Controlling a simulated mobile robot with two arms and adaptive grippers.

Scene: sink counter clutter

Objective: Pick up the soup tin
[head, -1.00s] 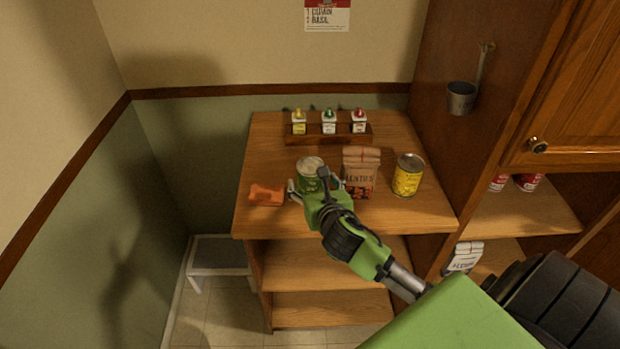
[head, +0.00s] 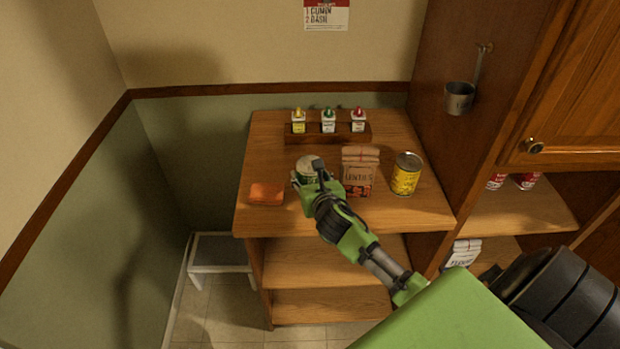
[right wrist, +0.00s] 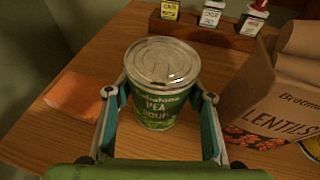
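The soup tin (head: 306,166) is green with a silver lid and stands upright on the wooden counter. In the right wrist view the tin (right wrist: 162,85) is large and its label reads "PEA SOUP". My right gripper (right wrist: 163,92) is open, with one finger on each side of the tin and seemingly slim gaps beside it. In the head view my right gripper (head: 312,183) covers the tin's lower front. My left gripper is in neither view.
A brown lentils bag (head: 359,172) stands close right of the tin, with a yellow tin (head: 406,174) beyond it. An orange sponge-like block (head: 266,194) lies to the left. A wooden rack (head: 329,136) with small bottles stands behind.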

